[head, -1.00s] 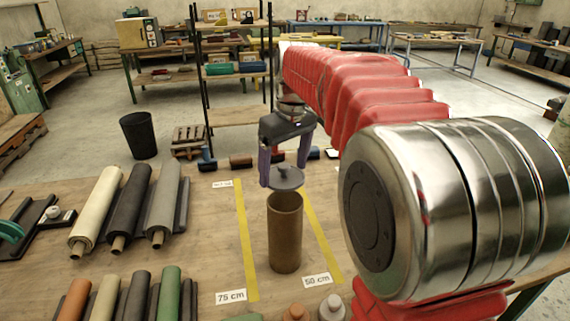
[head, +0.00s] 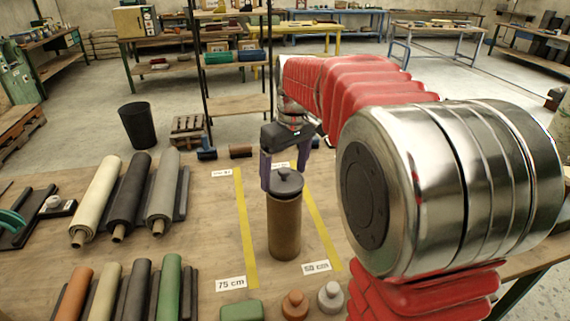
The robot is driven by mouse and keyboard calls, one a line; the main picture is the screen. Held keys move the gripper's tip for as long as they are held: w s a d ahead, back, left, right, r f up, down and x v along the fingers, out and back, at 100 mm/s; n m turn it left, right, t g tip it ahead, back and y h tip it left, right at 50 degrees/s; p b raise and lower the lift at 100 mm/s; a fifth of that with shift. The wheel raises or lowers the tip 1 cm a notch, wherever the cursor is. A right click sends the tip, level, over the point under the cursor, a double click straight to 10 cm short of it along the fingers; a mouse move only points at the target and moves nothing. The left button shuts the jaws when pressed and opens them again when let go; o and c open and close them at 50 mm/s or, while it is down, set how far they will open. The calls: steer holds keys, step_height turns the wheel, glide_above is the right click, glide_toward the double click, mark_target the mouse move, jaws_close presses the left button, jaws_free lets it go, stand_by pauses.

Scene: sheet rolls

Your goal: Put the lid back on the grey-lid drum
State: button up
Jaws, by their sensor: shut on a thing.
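The drum (head: 284,230) is a brown upright cylinder standing on the wooden table between two yellow lines. The grey lid (head: 287,188), a dark disc with a knob, is level at the drum's mouth and covers it in this view. I cannot tell whether it is fully seated. My gripper (head: 284,176) is directly above the drum, pointing down, with its purple fingers shut on the lid. The exact contact at the far finger is hard to see.
Cream, black and grey rolls (head: 127,200) lie on the left, with several shorter ones in front. My arm blocks the right side.

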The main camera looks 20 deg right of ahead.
steer(key=shift+f, duration=0.8)
stand_by(0.7)
steer(key=shift+f, duration=0.1)
stand_by(1.2)
steer(key=o, duration=1)
steer(key=shift+r, duration=3.5)
steer(key=shift+c, duration=0.5)
